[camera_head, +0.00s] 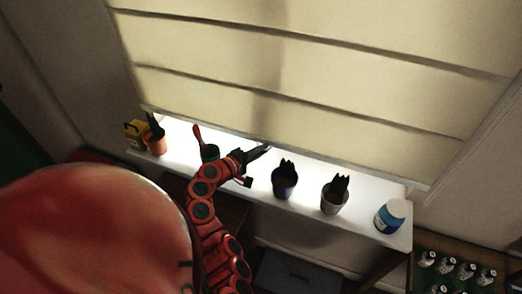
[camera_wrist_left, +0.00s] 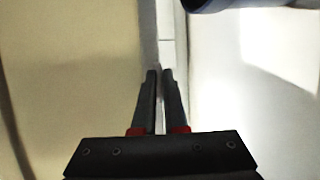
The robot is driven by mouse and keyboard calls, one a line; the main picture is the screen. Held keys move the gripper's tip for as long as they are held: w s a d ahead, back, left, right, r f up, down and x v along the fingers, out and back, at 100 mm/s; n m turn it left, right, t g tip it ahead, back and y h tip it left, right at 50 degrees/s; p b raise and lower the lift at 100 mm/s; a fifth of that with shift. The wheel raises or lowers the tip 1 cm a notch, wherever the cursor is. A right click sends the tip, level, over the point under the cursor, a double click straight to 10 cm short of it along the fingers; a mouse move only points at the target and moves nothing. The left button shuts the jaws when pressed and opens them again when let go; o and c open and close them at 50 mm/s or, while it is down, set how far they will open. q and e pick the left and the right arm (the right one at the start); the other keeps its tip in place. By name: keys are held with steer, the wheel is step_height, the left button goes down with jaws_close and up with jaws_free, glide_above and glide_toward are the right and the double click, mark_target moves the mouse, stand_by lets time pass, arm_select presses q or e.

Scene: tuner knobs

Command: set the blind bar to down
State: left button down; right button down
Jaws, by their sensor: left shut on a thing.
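The blind (camera_head: 300,75) is cream cloth with several dark horizontal folds and hangs down close to the windowsill in the head view. The blind bar (camera_head: 345,164) runs along its bottom edge, tilted in the picture. My left gripper (camera_head: 264,149) is at the middle of this bar. In the left wrist view, the two dark fingers of the left gripper (camera_wrist_left: 160,76) are close together, shut on the pale strip of the blind bar (camera_wrist_left: 167,35). The fingers hide the held part of the bar. My right gripper is not in view.
A blue-and-white jar (camera_head: 389,217) stands at the right end. A terracotta pot (camera_head: 157,145) and a yellow box (camera_head: 136,132) stand left.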

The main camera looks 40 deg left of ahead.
arm_select(q)
step_height(320, 180, down, 5)
steer(key=b, duration=0.4)
steer(key=shift+f+b, duration=0.1)
steer(key=shift+b, duration=0.2)
steer(key=shift+r, duration=0.2)
steer(key=c, duration=1.2)
jaws_free()
steer(key=shift+c, duration=0.2)
steer(key=shift+s, duration=0.1)
steer(key=shift+s+a, duration=0.1)
steer(key=shift+s, duration=0.1)
steer(key=b+v, duration=0.3)
steer(key=v, duration=0.7)
steer(key=shift+s+a+r, duration=0.1)
steer(key=shift+s+a, duration=0.1)
steer(key=shift+s, duration=0.15)
steer(key=d+p+v, duration=0.1)
steer(key=v, duration=0.5)
steer(key=shift+a+r, duration=0.15)
steer(key=shift+a, duration=0.25)
